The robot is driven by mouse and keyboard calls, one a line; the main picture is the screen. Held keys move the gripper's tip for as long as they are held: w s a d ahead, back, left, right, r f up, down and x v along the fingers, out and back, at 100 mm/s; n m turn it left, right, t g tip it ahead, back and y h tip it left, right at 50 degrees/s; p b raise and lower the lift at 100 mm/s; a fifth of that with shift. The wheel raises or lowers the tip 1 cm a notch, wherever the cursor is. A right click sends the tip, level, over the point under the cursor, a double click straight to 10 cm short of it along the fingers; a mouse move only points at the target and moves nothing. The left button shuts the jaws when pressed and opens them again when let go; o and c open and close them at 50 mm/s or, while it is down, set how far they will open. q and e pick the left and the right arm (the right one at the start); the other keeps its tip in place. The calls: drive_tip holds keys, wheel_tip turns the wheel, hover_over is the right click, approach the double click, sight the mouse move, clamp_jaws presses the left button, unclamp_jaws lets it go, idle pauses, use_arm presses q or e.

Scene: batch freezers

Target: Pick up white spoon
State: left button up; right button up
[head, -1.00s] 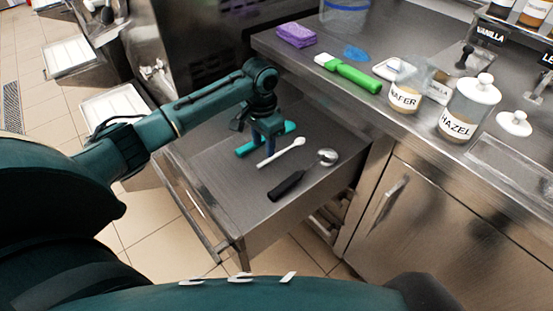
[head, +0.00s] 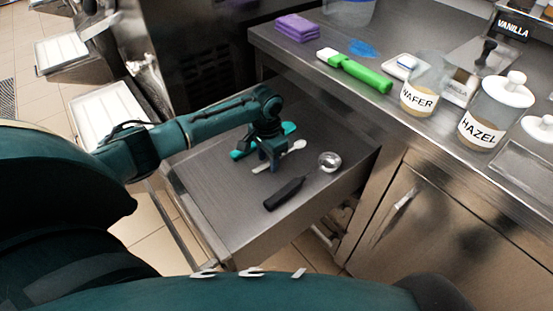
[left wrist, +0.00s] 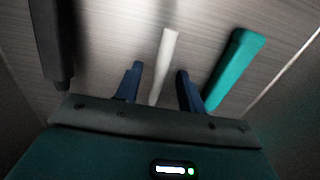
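The white spoon (head: 293,147) lies in the open steel drawer, between a teal-handled tool and a black-handled scoop. My left gripper (head: 272,164) is over it and hides its middle in the head view. In the left wrist view, the white handle (left wrist: 164,65) runs between the two blue fingers of my left gripper (left wrist: 158,88), with a gap on each side. The fingers are open and I cannot tell how far above the spoon they are. My right gripper is not in view.
The teal tool (head: 243,151) lies close beside the spoon, also in the left wrist view (left wrist: 233,65). The black-handled scoop (head: 285,193) lies on the other side. The drawer walls (head: 300,217) surround them. The counter holds a green-handled brush (head: 360,73), purple sponges (head: 299,27) and jars (head: 494,112).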

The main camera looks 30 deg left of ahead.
use_arm(q)
drive_tip(key=shift+c, duration=0.5)
clamp_jaws()
